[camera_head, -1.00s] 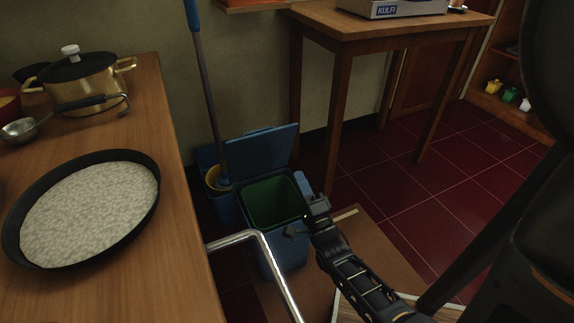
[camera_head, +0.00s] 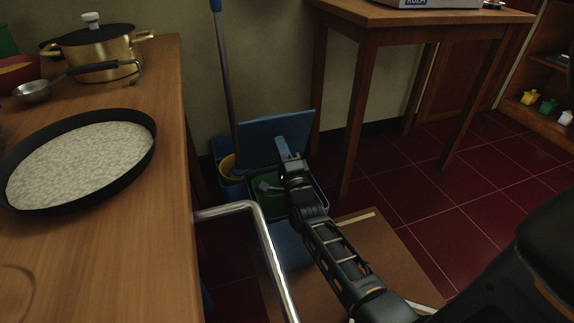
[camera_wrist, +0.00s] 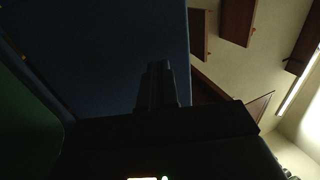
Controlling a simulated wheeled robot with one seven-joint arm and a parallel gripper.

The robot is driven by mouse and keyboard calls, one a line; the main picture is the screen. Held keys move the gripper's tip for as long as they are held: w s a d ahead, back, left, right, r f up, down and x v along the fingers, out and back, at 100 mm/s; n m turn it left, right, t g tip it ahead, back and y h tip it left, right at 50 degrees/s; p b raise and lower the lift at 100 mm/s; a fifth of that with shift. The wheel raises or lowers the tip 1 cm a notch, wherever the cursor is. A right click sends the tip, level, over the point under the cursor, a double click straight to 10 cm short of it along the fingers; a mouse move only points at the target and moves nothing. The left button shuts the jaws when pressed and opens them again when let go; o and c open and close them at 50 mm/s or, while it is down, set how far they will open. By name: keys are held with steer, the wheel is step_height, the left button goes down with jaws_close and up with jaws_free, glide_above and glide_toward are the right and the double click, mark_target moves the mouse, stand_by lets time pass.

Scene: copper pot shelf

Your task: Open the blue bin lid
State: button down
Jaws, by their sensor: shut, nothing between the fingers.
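The blue bin stands on the floor beside the counter, its lid (camera_head: 268,136) raised and tilted back behind the opening. The green inside (camera_head: 266,187) shows to the left of my arm. My gripper (camera_head: 287,150) is over the bin's opening, its fingertips in front of the lid's inner face. It is shut and empty. In the wrist view the dark blue lid (camera_wrist: 120,50) fills the upper middle, with my shut fingers (camera_wrist: 162,72) in front of it. I cannot tell whether they touch it. My arm hides the right part of the bin.
A metal rail (camera_head: 262,232) stands in front of the bin. A mop (camera_head: 226,80) in a bucket with a yellow top (camera_head: 229,165) stands behind left. The wooden counter (camera_head: 120,235) holds a pan (camera_head: 80,160). A wooden table (camera_head: 400,18) stands behind right; red floor (camera_head: 415,195) is clear.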

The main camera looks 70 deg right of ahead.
mark_target(275, 125)
steer(key=shift+b+x, duration=0.3)
steer(key=shift+x, duration=1.45)
steer(key=shift+r, duration=0.15)
steer(key=p, duration=0.1)
steer(key=w+d+r+g+p, duration=0.1)
steer(key=p, duration=0.1)
steer(key=shift+w+d+r+y+p, duration=0.15)
steer(key=shift+d+r+y+p, duration=0.1)
steer(key=shift+d+y+p, duration=0.05)
steer(key=shift+w+d+r+g+y+p, duration=0.3)
steer(key=shift+w+d+p, duration=0.2)
steer(key=shift+p, duration=0.6)
steer(key=w+d, duration=0.1)
steer(key=w+d+y, duration=0.1)
steer(key=d, duration=0.1)
steer(key=shift+w+f+p, duration=0.15)
steer(key=shift+w+p, duration=0.1)
steer(key=shift+p, duration=0.05)
steer(key=shift+w+d, duration=0.15)
